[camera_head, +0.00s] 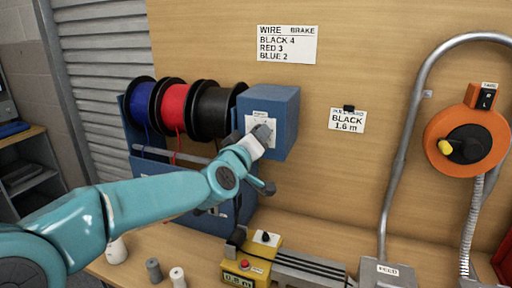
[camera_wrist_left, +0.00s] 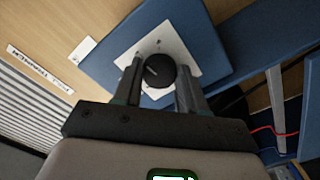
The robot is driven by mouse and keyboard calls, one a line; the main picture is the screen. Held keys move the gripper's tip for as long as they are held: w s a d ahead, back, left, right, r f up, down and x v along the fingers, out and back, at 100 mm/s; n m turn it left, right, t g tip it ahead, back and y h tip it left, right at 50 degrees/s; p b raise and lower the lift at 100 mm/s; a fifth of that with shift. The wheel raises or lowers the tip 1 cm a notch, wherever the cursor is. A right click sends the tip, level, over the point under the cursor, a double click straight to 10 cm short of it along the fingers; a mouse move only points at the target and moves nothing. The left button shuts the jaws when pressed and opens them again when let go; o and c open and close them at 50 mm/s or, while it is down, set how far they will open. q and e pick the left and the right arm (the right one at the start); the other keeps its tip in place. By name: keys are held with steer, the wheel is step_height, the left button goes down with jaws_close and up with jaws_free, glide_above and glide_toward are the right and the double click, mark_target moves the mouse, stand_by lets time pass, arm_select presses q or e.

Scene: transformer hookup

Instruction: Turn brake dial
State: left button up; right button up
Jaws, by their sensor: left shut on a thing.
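The brake dial (camera_wrist_left: 158,70) is a round black knob with a light pointer line, on a white plate (camera_wrist_left: 194,53) fixed to the blue box (camera_head: 284,120). In the left wrist view, my left gripper (camera_wrist_left: 158,82) has one finger on each side of the dial and is shut on it. In the head view, my left gripper (camera_head: 260,136) reaches the box's front face and hides the dial. The wall sign (camera_head: 287,44) reads wire brake: black 4, red 3, blue 2. My right gripper is not in view.
Blue (camera_head: 141,103), red (camera_head: 174,107) and black (camera_head: 212,112) wire spools stand left of the box. A card (camera_head: 347,120) reads black 1.6 m. An orange reel (camera_head: 441,152) with a yellow knob is at right. A yellow counter unit (camera_head: 251,262) sits on the bench below.

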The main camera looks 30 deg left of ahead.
arm_select(q)
steer(key=shift+n+b, duration=0.3)
steer(key=shift+n, duration=0.3)
steer(key=shift+r, duration=0.1)
steer(key=o, duration=1)
steer(key=shift+s+a, duration=0.1)
steer(key=shift+o, duration=0.2)
steer(key=p+v, duration=0.1)
steer(key=v, duration=1.5)
